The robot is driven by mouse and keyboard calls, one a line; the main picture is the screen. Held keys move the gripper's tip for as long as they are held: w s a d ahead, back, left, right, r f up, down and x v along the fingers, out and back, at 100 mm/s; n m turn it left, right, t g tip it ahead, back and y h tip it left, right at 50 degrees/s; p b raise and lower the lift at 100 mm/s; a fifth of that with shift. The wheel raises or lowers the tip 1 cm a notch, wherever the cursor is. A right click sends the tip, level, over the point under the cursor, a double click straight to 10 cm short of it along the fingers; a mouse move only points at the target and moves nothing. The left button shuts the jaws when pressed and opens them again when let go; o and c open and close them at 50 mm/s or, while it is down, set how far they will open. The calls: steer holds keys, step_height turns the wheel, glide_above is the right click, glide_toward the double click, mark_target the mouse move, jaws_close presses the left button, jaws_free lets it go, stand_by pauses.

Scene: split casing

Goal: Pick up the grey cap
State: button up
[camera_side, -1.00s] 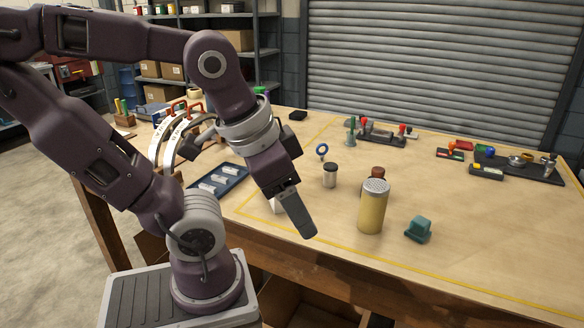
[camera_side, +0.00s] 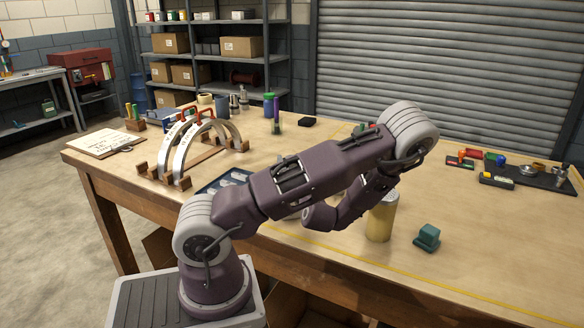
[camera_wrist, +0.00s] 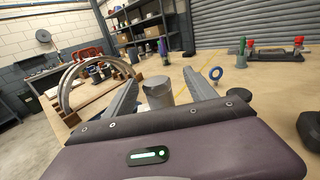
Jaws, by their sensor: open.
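In the wrist view, a pale grey cylindrical thing (camera_wrist: 157,91), which looks like the grey cap, stands upright on the table between the fingers of my gripper (camera_wrist: 160,77). The fingers are spread, one on each side of it, with a gap showing. Its lower part is hidden behind my gripper's body. In the side view, my arm reaches over the table and hides both the cap and my fingers.
A silver split arch (camera_side: 190,148) stands on wooden supports at the left. A yellow shaker (camera_side: 380,222) stands beside my arm, with a teal block (camera_side: 428,237) to its right.

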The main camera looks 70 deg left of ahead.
steer(key=a, duration=0.5)
steer(key=shift+a+f, duration=0.15)
steer(key=shift+f, duration=0.05)
jaws_close()
